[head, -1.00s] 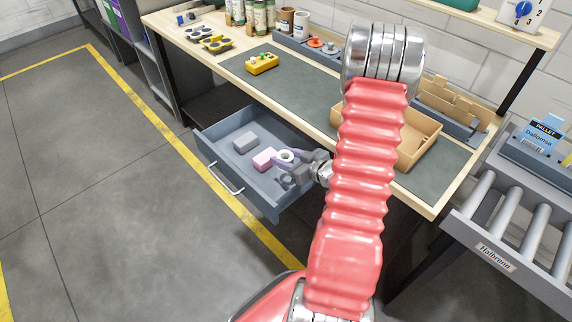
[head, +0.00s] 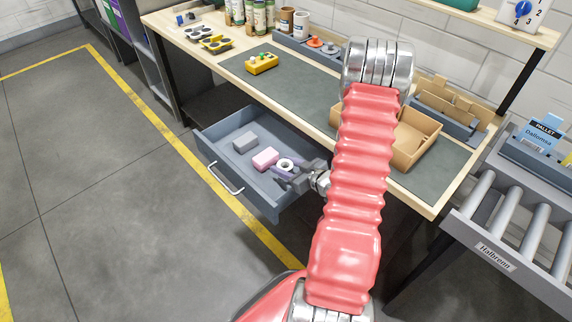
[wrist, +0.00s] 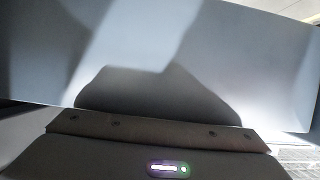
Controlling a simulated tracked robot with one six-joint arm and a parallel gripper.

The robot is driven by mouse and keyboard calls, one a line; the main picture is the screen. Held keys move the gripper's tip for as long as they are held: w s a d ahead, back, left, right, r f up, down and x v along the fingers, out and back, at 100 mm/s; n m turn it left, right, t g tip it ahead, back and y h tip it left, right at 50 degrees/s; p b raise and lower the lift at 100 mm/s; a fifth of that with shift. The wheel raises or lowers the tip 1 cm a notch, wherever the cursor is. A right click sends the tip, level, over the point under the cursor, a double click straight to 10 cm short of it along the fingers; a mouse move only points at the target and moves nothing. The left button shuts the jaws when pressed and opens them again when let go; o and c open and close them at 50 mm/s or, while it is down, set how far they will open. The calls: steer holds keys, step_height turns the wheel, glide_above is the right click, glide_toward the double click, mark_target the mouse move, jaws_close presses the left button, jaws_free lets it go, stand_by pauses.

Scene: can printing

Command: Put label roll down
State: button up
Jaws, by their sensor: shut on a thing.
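The label roll (head: 286,163), a small white ring with a dark centre, shows in the head view inside the open drawer (head: 205,143), near its right end. My gripper (head: 283,172) reaches into the drawer from the right and is shut on the label roll. The fingers partly cover the roll. I cannot tell whether the roll touches the drawer floor. In the wrist view a grey surface fills most of the picture, and neither the roll nor the fingertips can be made out.
A grey block (head: 245,142) lies farther left. Bare drawer floor shows around them. The workbench (head: 300,107) stands above and behind the drawer.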

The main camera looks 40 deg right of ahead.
steer(key=shift+f, duration=0.45)
steer(key=o, duration=1.1)
steer(key=shift+s+a+f, duration=0.1)
steer(key=shift+f, duration=0.05)
steer(key=shift+r, duration=0.3)
steer(key=v, duration=0.8)
steer(key=r+v, duration=0.1)
steer(key=v, duration=0.3)
steer(key=shift+w, duration=0.2)
